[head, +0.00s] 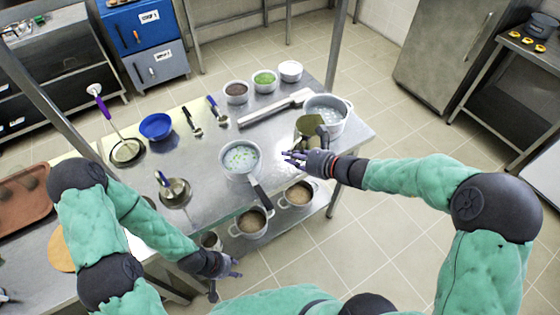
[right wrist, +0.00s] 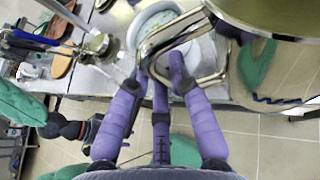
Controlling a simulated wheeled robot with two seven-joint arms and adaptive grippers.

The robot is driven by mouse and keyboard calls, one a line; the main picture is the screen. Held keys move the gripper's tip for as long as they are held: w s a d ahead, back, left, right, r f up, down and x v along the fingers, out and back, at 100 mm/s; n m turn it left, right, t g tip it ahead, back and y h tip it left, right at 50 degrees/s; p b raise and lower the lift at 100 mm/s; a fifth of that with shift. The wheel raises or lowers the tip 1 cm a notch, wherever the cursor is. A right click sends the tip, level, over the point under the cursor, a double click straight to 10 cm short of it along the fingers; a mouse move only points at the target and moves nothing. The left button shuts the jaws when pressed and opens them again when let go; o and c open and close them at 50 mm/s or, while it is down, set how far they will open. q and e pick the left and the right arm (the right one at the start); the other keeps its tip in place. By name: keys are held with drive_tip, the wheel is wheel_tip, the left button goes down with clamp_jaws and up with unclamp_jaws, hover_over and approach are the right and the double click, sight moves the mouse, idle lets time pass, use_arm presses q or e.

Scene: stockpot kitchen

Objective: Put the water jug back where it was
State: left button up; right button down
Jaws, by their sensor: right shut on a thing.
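The water jug (head: 311,126) is a brassy metal vessel near the right part of the steel table, beside a large grey pot. Its shiny body (right wrist: 275,15) and squared metal handle (right wrist: 152,42) show large in the right wrist view. My right gripper (head: 293,160) is shut on the jug's handle; its purple fingers (right wrist: 163,75) are around the handle's bars. Whether the jug's base touches the table is hidden. My left gripper (head: 233,268) hangs low by the table's front edge, away from the jug; its fingers are too small to judge.
The large pot (head: 338,122) stands behind the jug. A pot with green bits (head: 241,158) stands left of my right gripper. Two brown-filled pots (head: 251,222) (head: 298,194) are on the lower shelf. Small bowls (head: 237,92), a blue bowl (head: 156,126) and ladles occupy the table's back and left.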

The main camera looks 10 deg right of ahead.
drive_tip(key=shift+w+a+f+b, duration=0.5)
drive_tip(key=shift+w+f, duration=0.6)
drive_tip(key=shift+f, duration=0.55)
drive_tip(key=shift+w+a+f+b, duration=0.5)
drive_tip(key=shift+w+f, duration=0.55)
drive_tip(key=shift+f, duration=0.55)
drive_tip(key=shift+w+a+f+b, duration=0.5)
drive_tip(key=shift+w+f, duration=0.6)
drive_tip(key=shift+f, duration=0.55)
drive_tip(key=shift+d, duration=0.1)
drive_tip(key=shift+f, duration=0.1)
drive_tip(key=c, duration=1.6)
unclamp_jaws()
drive_tip(key=shift+f+b, duration=0.15)
drive_tip(key=shift+b, duration=0.15)
drive_tip(key=o, duration=0.5)
drive_tip(key=shift+c, duration=0.2)
